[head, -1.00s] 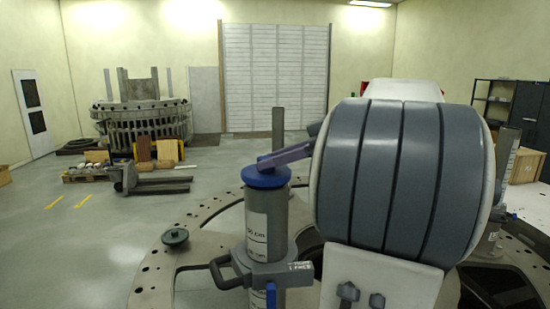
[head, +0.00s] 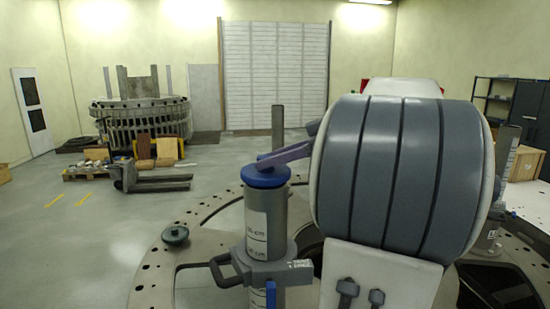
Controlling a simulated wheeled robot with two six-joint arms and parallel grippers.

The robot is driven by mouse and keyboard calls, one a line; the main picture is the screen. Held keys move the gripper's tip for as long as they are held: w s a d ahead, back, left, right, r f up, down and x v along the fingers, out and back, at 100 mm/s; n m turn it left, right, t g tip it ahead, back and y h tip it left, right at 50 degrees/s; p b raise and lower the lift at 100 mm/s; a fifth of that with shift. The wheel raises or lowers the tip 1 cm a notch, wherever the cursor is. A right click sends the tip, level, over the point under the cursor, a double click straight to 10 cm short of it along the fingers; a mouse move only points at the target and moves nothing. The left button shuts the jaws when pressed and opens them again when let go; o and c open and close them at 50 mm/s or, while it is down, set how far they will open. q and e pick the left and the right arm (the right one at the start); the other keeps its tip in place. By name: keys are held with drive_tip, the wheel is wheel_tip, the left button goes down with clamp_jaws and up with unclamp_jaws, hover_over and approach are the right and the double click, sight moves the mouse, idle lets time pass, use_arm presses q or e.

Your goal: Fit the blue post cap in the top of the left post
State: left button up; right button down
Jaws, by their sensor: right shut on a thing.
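The blue post cap (head: 265,179) is on the top of the left post (head: 268,218), a grey cylinder with a white scale label. Its blue rim appears level and lined up with the post's top; I cannot tell how deep it sits. My right gripper (head: 275,160) comes in from the right, over the cap, and is shut on it. The fingertips and the cap's upper part are partly hidden by the gripper itself. My left gripper is not in view.
A clamp with a black handle (head: 222,272) surrounds the left post. The post stands on a large holed ring plate (head: 152,275) with a dark green knob (head: 175,235) on it. Another post (head: 497,185) stands at the right. A pallet jack (head: 150,182) stands farther back on open floor.

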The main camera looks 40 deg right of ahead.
drive_tip(key=shift+f+b, duration=0.35)
drive_tip(key=shift+f, duration=0.2)
drive_tip(key=c, duration=0.7)
unclamp_jaws()
drive_tip(key=shift+s+d+r+p, duration=0.35)
drive_tip(key=shift+s+p, duration=0.1)
drive_tip(key=p+v, duration=0.5)
drive_tip(key=v, duration=0.4)
drive_tip(key=shift+s+d, duration=0.2)
drive_tip(key=shift+s, duration=0.1)
